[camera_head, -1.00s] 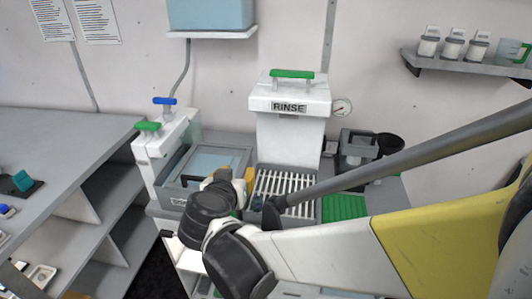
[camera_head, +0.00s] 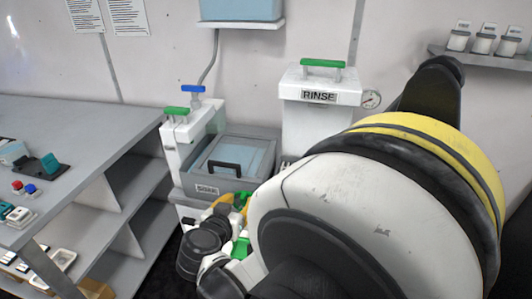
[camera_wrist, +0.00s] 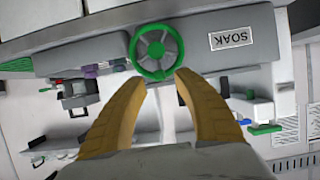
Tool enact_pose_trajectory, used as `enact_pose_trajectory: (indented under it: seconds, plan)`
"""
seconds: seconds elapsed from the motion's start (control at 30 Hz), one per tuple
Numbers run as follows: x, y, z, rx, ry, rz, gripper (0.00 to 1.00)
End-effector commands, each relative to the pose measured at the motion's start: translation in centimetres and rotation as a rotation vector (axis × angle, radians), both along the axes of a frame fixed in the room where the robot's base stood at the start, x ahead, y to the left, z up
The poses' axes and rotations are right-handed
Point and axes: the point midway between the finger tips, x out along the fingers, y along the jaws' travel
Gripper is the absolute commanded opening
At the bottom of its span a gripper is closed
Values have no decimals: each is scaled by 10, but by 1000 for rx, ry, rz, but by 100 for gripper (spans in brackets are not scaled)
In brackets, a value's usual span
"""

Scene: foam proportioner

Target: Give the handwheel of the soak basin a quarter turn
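The soak basin (camera_head: 262,185) is a grey tub with a pale blue lid and black handle, labelled SOAK on its front. In the wrist view its front wall (camera_wrist: 85,52) appears upside down, with the label (camera_wrist: 230,39) to the right of a green spoked handwheel (camera_wrist: 154,50). My gripper (camera_wrist: 160,80) has two yellow fingers, spread apart and empty. The handwheel lies just beyond the fingertips, roughly centred between them; contact is not evident.
The white rinse tank (camera_head: 318,108) stands to the right, its lower part hidden by my arm. A white post with a green T-handle (camera_head: 176,111) and a blue T-handle (camera_head: 193,89) stands left of the basin. A grey bench (camera_head: 75,140) with shelves is farther left.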

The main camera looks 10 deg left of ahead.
Motion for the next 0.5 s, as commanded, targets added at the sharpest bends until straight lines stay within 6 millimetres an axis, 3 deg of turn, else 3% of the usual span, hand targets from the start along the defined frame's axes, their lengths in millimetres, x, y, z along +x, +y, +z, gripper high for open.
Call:
enact_pose_trajectory:
  seconds: [0.17,0.43,0.47,0.5]
  plan:
    - [13,-1,-5,-1,-1,0,36]
    - [14,-1,-5,-1,0,0,36]
    - [14,-1,-5,-1,0,1,32]
    - [14,-1,-5,-1,0,1,20]
